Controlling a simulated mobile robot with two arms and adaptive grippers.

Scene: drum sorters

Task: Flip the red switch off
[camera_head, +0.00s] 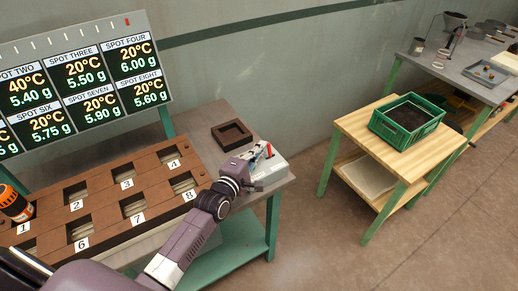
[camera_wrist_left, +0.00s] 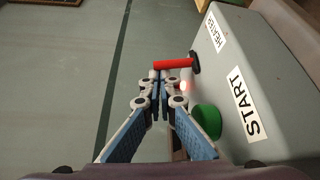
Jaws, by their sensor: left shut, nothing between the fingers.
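The red switch (camera_wrist_left: 174,64) shows in the left wrist view as a red bar on a dark stem, on the face of a grey control box (camera_wrist_left: 245,60). It also shows in the head view as a small red lever (camera_head: 269,149) on the white-grey box (camera_head: 272,168) at the table's right end. My left gripper (camera_wrist_left: 160,75) is shut and empty, its fingertips right at the red bar; I cannot tell whether they touch. In the head view the left gripper (camera_head: 258,166) is beside the box, partly covering it. My right gripper is not in view.
A green button (camera_wrist_left: 206,121) by the START label and a glowing light (camera_wrist_left: 184,86) are close to the fingers. A brown numbered rack (camera_head: 150,175) and a small brown tray (camera_head: 231,134) share the table. Open floor (camera_head: 310,215) lies right of it.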

